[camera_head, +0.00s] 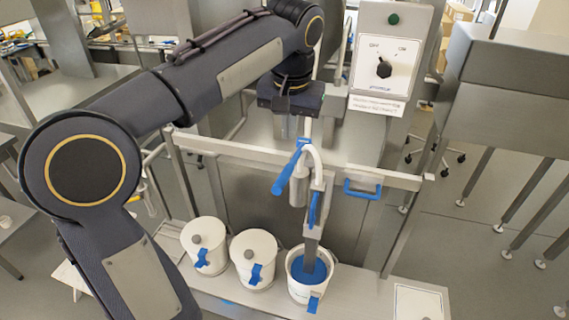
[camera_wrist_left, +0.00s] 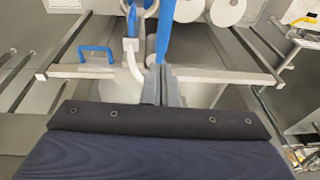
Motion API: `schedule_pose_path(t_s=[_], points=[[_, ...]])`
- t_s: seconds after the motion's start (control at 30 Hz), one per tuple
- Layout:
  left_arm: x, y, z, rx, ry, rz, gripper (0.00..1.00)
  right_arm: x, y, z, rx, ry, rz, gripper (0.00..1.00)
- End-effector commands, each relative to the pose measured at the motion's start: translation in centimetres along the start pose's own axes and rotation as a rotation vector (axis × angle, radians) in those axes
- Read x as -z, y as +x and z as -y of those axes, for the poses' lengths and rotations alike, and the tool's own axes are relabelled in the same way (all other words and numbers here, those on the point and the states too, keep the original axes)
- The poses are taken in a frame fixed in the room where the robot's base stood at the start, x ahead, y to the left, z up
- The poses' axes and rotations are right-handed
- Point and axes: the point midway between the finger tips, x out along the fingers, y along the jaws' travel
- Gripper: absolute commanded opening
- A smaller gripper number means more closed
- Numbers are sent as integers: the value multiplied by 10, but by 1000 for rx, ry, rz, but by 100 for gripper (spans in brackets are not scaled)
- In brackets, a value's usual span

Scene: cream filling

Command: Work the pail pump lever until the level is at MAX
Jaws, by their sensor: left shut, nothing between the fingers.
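The pump is a grey-white pipe and cylinder at the front rail, with a blue lever (camera_head: 291,170) slanting down to the left; the lever also shows in the wrist view (camera_wrist_left: 163,30). Its metal spout goes down into an open white pail (camera_head: 297,290) with blue inside and a blue tab on its front. No MAX mark or level can be read. My left gripper (camera_head: 283,128) is just above the lever's upper end, pointing down. Its fingers (camera_wrist_left: 161,84) are together with nothing between them; I cannot tell whether they touch the lever. My right gripper is not in view.
Two lidded white pails (camera_head: 205,235) (camera_head: 252,243) stand left of the open one on a shelf (camera_head: 370,290). A rail (camera_head: 240,151) with a blue handle (camera_head: 362,189) crosses behind. A control box (camera_head: 386,60) with a black knob and green button stands at the back right.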

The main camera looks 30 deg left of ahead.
Motion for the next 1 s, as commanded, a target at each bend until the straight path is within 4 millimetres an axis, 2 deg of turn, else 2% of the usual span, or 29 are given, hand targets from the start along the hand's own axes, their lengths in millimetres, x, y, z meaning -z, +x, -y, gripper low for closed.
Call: schedule_pose_path(t_s=[0.03,0.2,0.43,0.63,1.0], points=[[-1,13,1,2,-1,5,0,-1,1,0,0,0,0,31],[-1,49,1,2,0,4,0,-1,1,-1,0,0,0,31],[-10,84,4,0,1,2,0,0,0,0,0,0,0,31],[-16,97,6,0,0,0,0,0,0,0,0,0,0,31],[-16,99,6,0,0,-1,0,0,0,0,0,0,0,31]])
